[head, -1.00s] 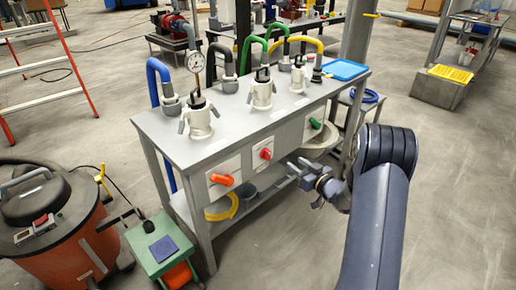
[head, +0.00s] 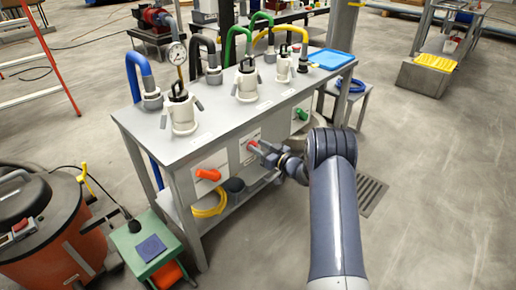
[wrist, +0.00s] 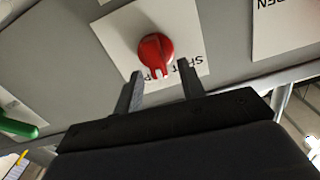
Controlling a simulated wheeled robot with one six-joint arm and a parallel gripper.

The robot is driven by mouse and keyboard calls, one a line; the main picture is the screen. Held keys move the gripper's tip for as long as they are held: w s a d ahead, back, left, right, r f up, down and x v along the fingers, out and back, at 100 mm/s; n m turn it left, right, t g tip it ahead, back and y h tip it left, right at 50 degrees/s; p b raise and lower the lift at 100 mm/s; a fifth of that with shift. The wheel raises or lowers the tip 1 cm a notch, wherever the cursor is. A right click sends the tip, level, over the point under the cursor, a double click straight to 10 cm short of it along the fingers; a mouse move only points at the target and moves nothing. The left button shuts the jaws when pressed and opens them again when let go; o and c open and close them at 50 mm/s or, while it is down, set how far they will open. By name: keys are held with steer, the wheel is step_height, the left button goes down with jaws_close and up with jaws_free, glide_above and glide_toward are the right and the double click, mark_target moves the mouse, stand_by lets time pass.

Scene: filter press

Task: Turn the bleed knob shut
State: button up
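A round red knob (head: 252,143) sits on a white plate in the middle of the bench's front panel. In the wrist view the red knob (wrist: 155,47) shows a notched stub pointing down in the picture. An orange knob (head: 208,174) is to its left and a green knob (head: 301,114) to its right. I cannot read which one is the bleed knob. My gripper (head: 262,150) is at the red knob. In the wrist view my gripper (wrist: 160,68) is open, with the stub between its fingertips and a gap on both sides.
The grey bench (head: 225,133) carries several white valve bodies with coloured hoses and a blue tray (head: 330,59). A green cart (head: 146,246) and an orange drum (head: 38,225) stand at the left. The floor at the right is mostly clear.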

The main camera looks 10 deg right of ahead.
steer(key=shift+w+a, duration=0.25)
steer(key=shift+w, duration=0.05)
steer(key=shift+c, duration=0.2)
jaws_close()
